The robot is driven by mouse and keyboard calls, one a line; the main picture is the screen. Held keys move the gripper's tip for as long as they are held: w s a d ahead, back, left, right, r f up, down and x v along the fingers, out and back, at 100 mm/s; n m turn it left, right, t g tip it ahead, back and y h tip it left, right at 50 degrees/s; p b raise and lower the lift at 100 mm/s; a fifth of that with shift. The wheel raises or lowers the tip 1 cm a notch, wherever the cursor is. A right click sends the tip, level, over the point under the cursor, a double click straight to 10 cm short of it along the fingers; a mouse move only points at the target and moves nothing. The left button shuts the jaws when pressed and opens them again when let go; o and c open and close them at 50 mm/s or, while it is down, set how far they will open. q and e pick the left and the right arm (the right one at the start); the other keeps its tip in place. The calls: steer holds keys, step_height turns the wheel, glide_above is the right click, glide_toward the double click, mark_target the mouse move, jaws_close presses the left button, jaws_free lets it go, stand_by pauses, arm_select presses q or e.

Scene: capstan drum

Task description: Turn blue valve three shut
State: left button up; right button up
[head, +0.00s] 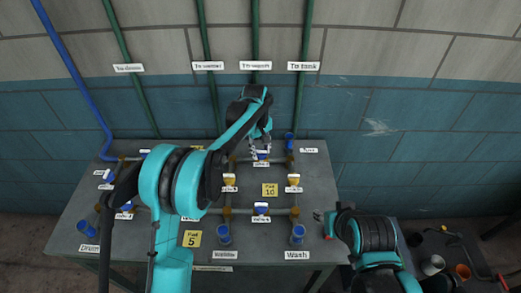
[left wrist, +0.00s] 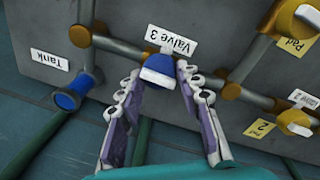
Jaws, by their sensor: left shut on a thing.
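Blue valve three (left wrist: 158,68), a blue handle with a pale edge, sits on a pipe beside its "Valve 3" label (left wrist: 172,40) in the left wrist view. My left gripper (left wrist: 157,74) has one finger on each side of the handle and is shut on it. In the head view my left gripper (head: 261,147) reaches down to the blue valve (head: 262,155) at the back of the bench, partly covering it.
The grey bench (head: 155,237) carries a pipe grid with other blue and yellow valves. A blue tank outlet (left wrist: 68,100) is beside valve three. Yellow pads, including pad 10 (head: 270,190), lie between the pipes. Green pipes (head: 255,105) rise along the tiled wall behind.

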arm_select(q)
steer(key=m+p, duration=0.1)
steer(key=m, duration=0.3)
steer(key=shift+p, duration=0.3)
steer(key=m+p, duration=0.1)
steer(key=m, duration=0.3)
steer(key=shift+w+d+g, duration=0.1)
steer(key=shift+g, duration=0.2)
steer(key=m+p, duration=0.1)
steer(key=m, duration=0.4)
steer(key=shift+d+m+p, duration=0.15)
steer(key=shift+m+p, duration=0.25)
steer(key=shift+m, duration=1.9)
steer(key=o, duration=1.2)
steer(key=shift+c, duration=0.2)
